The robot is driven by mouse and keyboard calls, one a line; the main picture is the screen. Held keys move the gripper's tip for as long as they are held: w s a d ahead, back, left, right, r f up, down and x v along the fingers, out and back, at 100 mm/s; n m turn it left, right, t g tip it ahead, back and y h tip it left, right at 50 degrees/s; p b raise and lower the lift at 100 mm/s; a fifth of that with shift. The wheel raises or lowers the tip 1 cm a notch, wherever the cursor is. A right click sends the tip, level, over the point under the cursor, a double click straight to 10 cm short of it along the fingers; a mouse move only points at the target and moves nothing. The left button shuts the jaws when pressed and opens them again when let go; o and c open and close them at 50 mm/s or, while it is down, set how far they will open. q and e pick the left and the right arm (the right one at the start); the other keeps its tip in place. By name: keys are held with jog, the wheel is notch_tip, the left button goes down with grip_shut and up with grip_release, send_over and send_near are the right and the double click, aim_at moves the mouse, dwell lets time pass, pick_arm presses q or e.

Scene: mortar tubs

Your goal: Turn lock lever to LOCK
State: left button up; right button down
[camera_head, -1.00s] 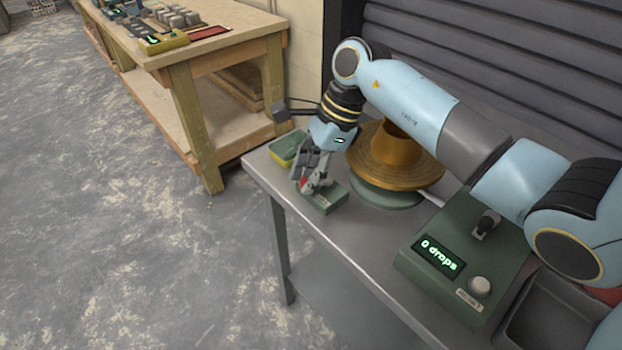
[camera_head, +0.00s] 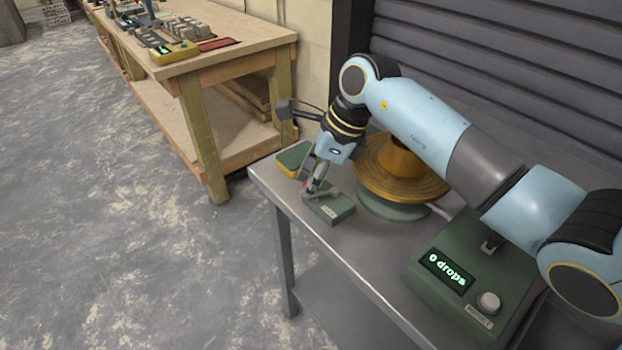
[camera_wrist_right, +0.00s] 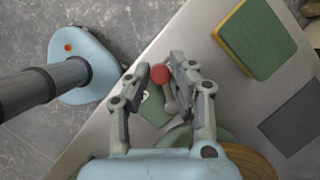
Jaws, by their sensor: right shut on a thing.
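The lock lever has a red knob (camera_wrist_right: 158,75) and a grey shaft (camera_wrist_right: 171,98). It stands on a small green box (camera_head: 338,209) with a pale label, near the table's front edge. My right gripper (camera_head: 309,188) is at the box's far left end. In the wrist view, the right gripper (camera_wrist_right: 159,72) has its fingertips on both sides of the red knob, shut on it. The gripper covers most of the lever in the head view, and the label is too small to read. My left gripper is in neither view.
The grey metal table (camera_head: 350,260) also bears a green and yellow block (camera_head: 290,160), a brown spool (camera_head: 420,186) on a green round base, and a green console (camera_head: 450,300) reading "0 drops". A wooden bench (camera_head: 240,60) stands behind at left.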

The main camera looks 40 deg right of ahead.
jog(key=c, duration=1.2)
grip_release()
jog(key=shift+r, duration=0.15)
jog(key=v, duration=1.1)
jog(key=shift+s+d+r, duration=0.15)
jog(key=shift+s+r, duration=0.05)
jog(key=shift+r, duration=0.1)
